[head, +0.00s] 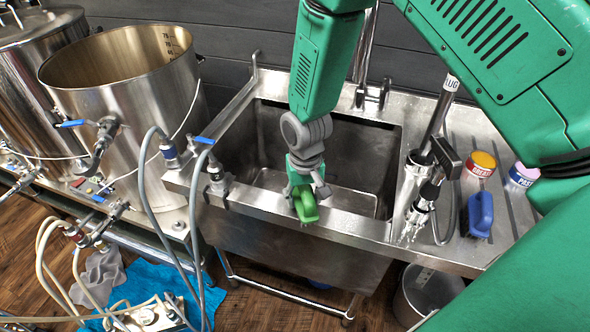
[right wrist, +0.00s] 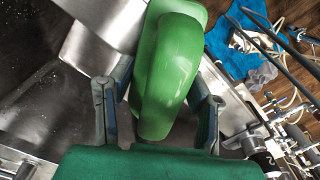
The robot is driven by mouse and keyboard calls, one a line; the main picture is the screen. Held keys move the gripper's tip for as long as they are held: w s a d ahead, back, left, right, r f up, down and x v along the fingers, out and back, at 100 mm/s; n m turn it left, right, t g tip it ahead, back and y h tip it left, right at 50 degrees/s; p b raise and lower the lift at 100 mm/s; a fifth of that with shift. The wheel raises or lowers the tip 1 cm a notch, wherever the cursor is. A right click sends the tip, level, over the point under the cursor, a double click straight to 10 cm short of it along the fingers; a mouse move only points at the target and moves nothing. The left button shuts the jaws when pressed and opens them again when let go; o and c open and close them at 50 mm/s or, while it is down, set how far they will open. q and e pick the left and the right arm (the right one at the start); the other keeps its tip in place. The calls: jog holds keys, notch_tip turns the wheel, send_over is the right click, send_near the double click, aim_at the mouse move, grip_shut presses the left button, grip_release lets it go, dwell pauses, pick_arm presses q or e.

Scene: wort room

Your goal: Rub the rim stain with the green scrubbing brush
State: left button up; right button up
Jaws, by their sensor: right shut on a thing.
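My right gripper (head: 304,188) is shut on the green scrubbing brush (head: 305,208), over the front rim of the steel sink (head: 350,224). In the right wrist view the brush (right wrist: 168,70) sits between the two fingers of the right gripper (right wrist: 158,108), its smooth green handle towards the camera. Its bristles are hidden, and I cannot tell whether they touch the rim. No stain can be made out on the rim; the brush and gripper cover part of it. My left gripper is not in view.
A blue brush (head: 478,214) and two lidded jars, one with an orange-yellow top (head: 481,163), stand on the right drainboard. Steel kettles (head: 125,100), valves and grey hoses crowd the left. A bucket (head: 425,290) stands below right.

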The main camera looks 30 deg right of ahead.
aim_at(302, 189)
jog(key=r+p, duration=0.1)
jog(key=r, duration=0.2)
jog(key=r+p, duration=0.1)
jog(key=r, duration=0.1)
jog(key=shift+s+a+p, duration=0.25)
jog(key=shift+a+p, duration=0.1)
jog(key=shift+w+a+r+p, duration=0.15)
jog(key=shift+r+p, duration=1.15)
jog(key=shift+r, duration=0.05)
jog(key=shift+d+r, duration=0.2)
